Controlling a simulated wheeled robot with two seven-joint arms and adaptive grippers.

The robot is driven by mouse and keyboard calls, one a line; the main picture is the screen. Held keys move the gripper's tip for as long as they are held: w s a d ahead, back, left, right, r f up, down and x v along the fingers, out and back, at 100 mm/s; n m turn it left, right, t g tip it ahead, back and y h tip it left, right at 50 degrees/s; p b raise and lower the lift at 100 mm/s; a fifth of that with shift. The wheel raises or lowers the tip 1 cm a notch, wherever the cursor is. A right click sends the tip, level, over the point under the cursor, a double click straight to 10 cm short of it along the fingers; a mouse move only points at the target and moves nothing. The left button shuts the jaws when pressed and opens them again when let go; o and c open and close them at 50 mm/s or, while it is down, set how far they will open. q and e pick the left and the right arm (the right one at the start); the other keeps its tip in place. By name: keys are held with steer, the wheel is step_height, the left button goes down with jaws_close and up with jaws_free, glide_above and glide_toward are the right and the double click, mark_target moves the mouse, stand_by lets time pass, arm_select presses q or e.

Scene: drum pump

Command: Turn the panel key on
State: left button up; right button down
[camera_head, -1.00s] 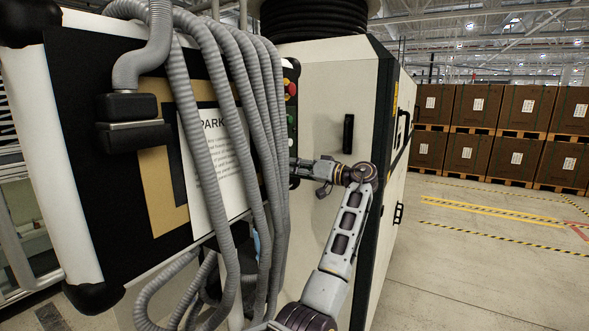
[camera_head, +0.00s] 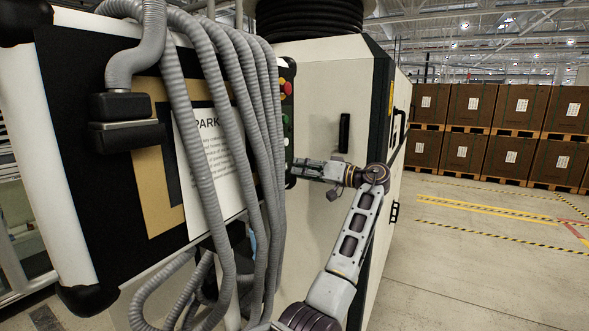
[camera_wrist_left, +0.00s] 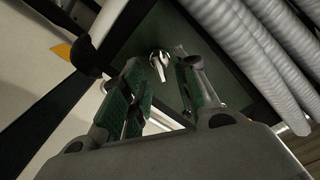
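The control panel (camera_head: 288,115) is a narrow dark strip with red, yellow and green buttons on the machine's side, partly behind grey hoses. My left gripper (camera_head: 297,168) is at the panel's lower end, its tips against the dark edge in the head view. In the left wrist view, the silver panel key (camera_wrist_left: 160,64) sticks out of the dark green panel face (camera_wrist_left: 205,65). The left gripper's two fingers (camera_wrist_left: 158,72) are apart, with the key visible between and just beyond their tips. I cannot tell whether they touch it. My right gripper is not in view.
Thick grey corrugated hoses (camera_head: 225,130) hang just left of the panel, close to the gripper. A black handle (camera_head: 344,133) is on the pale cabinet door (camera_head: 325,100). Brown crates (camera_head: 470,110) stand far right, with open floor (camera_head: 460,270) before them.

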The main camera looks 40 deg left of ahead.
arm_select(q)
steer(key=w+d, duration=0.1)
steer(key=d, duration=0.6)
steer(key=shift+w+d, duration=0.25)
steer(key=shift+d, duration=0.05)
